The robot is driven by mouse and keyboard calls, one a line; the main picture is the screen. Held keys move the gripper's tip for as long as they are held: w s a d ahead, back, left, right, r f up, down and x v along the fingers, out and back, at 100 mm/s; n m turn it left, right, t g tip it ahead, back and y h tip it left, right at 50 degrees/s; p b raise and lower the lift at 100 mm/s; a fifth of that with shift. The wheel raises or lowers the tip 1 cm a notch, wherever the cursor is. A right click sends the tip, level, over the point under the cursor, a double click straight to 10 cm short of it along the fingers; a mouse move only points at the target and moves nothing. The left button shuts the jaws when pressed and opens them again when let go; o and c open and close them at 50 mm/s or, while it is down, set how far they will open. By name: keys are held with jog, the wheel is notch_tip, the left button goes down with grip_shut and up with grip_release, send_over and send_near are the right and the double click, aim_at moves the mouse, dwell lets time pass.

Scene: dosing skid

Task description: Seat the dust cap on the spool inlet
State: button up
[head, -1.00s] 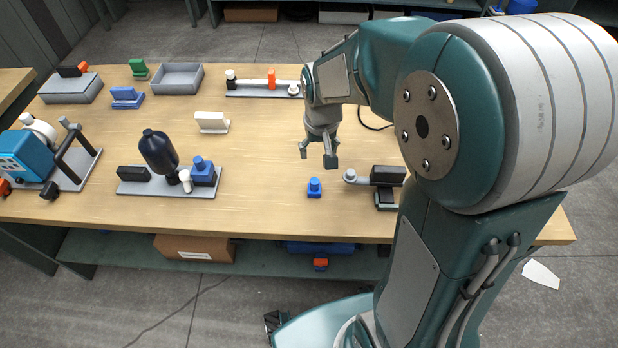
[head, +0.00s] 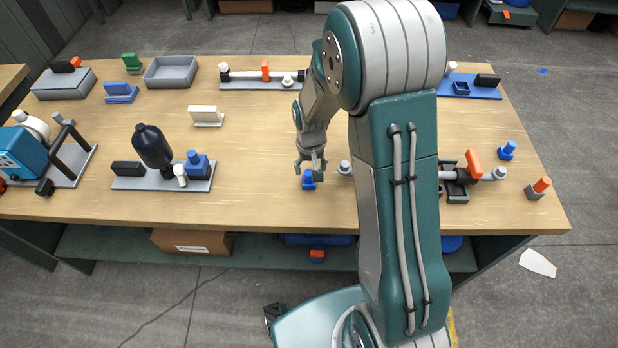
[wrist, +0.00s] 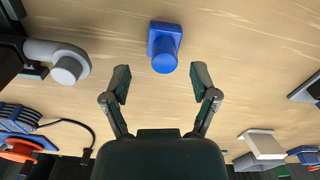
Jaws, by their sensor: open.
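A blue piece with a square base and a round knob, which looks like the dust cap (head: 308,184), stands on the table below my gripper (head: 309,168). In the wrist view the blue piece (wrist: 165,46) lies just beyond the fingertips of my gripper (wrist: 161,82), roughly centred between them. The fingers are spread and empty. A grey round pipe end, apparently the spool inlet (head: 344,167), is close to the right of the blue piece. In the wrist view this pipe end (wrist: 68,66) is at the left. My arm hides the middle of the spool.
An orange-handled valve (head: 474,163) and a second blue capped piece (head: 507,151) are right of my arm. A plate with a dark bottle (head: 152,147) stands at left, and a white block (head: 206,115) behind. Bare table lies between that plate and my gripper.

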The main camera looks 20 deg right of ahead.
aim_at(308, 173)
jog(key=f, duration=0.4)
jog(key=shift+w+a, duration=0.15)
jog(key=shift+a, duration=0.1)
jog(key=c, duration=1)
jog(key=shift+r, duration=0.1)
